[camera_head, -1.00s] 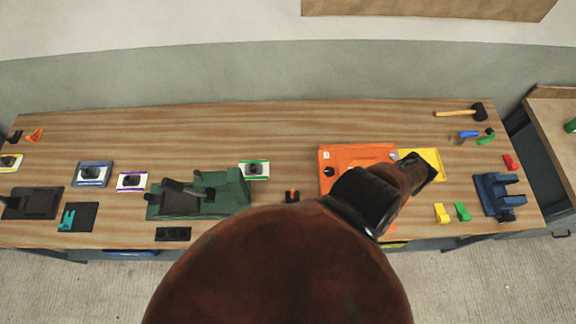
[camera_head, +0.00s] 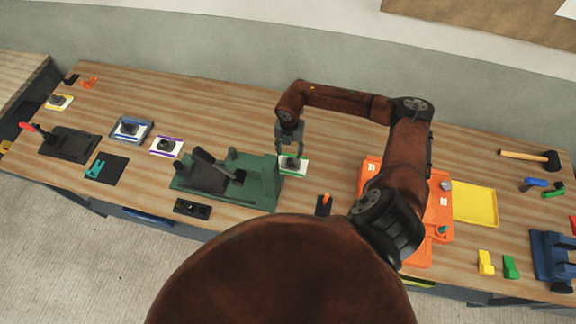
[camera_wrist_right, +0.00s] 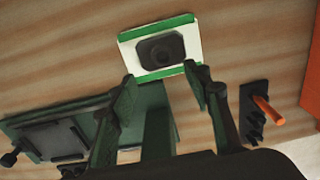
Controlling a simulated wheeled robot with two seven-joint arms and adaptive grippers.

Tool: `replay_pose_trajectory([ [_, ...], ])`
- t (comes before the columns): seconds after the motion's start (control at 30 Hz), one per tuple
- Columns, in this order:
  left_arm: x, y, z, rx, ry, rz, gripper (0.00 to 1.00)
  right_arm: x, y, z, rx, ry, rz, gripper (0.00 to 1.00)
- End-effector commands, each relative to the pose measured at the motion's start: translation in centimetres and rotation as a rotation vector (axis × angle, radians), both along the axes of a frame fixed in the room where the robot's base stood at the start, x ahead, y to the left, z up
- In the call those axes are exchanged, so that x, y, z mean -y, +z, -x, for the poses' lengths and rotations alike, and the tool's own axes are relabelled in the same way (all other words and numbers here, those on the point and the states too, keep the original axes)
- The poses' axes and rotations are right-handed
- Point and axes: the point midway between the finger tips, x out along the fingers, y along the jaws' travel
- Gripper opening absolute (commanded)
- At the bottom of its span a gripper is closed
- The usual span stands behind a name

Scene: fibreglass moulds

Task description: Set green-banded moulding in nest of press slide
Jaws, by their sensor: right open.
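The green-banded moulding (camera_head: 293,164) is a white plate with green edges and a dark raised middle. It lies on the wooden table just right of the green press (camera_head: 262,186). My right gripper (camera_head: 289,152) is above it, open and empty, pointing down. In the right wrist view the moulding (camera_wrist_right: 160,48) lies beyond the open fingertips (camera_wrist_right: 158,78), with no contact visible. The press has a dark slide (camera_head: 207,178) and a black handle; its nest is hard to make out. My left gripper is not in view.
A purple-banded moulding (camera_head: 167,146) and a blue-framed one (camera_head: 131,129) lie left of the press. A black holder with an orange piece (camera_head: 324,204) stands right of it. An orange board (camera_head: 437,215) and yellow tray (camera_head: 476,204) are farther right.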

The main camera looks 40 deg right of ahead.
Motion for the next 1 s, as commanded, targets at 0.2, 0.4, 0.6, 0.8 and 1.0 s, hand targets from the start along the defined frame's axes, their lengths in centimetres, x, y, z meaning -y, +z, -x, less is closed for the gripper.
replay_pose_trajectory([
  [0.2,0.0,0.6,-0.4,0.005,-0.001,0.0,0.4,0.2,-2.0,-0.2,0.002,-0.006,0.004,0.45],
  [0.4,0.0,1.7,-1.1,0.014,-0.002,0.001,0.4,0.6,-4.3,-0.1,0.0,-0.006,0.002,0.45],
  [0.6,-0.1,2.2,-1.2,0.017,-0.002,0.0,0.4,0.8,-7.0,-0.2,0.001,-0.004,0.003,0.45],
  [0.8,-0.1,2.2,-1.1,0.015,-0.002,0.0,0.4,0.8,-7.5,-0.2,0.003,-0.001,0.004,0.45],
  [1.0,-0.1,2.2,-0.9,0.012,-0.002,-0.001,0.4,0.8,-7.5,-0.2,0.003,-0.001,0.003,0.38],
])
